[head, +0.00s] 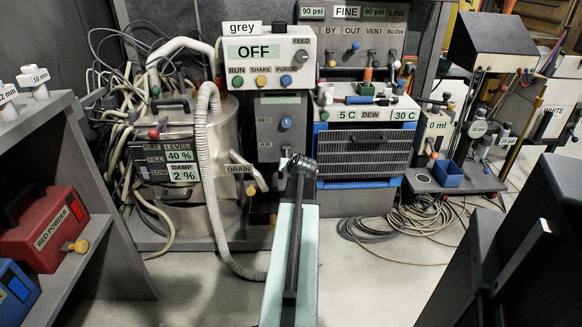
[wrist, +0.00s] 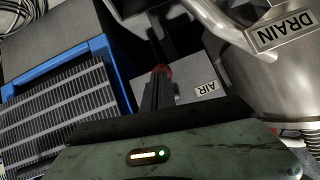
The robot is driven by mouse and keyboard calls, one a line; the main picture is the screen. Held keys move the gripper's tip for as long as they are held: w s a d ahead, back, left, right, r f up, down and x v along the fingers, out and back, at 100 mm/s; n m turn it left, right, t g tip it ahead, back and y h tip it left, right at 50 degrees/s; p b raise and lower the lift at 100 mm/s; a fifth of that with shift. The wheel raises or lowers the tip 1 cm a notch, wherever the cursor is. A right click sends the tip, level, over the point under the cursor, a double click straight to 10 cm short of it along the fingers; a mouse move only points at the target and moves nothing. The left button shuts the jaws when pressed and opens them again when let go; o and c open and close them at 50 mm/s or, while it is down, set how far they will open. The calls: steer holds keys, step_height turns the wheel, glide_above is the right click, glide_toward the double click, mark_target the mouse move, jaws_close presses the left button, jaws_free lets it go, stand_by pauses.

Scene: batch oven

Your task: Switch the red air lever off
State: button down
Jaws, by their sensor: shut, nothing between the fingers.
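The grey panel with the AIR label (wrist: 207,87) fills the middle of the wrist view, upside down there. A small red tip (wrist: 162,68), apparently the red air lever, shows right at the ends of my fingers; I cannot tell whether they touch. My gripper (wrist: 157,78) is shut and empty, pointing at the panel. In the head view the AIR label (head: 265,145) sits low on the grey column under the OFF box. My gripper (head: 300,163) is in front of the column's right side there and hides the lever.
The steel tank (head: 184,205) with its DRAIN spout and ribbed hose stands left of the column. The blue-framed cooler (head: 365,150) is close on the right. A shelf with a red powder box (head: 45,230) is at the left. Cables lie on the floor at right.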

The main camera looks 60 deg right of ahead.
steer(key=shift+a, duration=0.1)
steer(key=p+v, duration=0.4)
steer(key=v, duration=0.3)
steer(key=shift+s+a+r, duration=0.15)
steer(key=shift+s+r, duration=0.05)
steer(key=shift+r, duration=0.05)
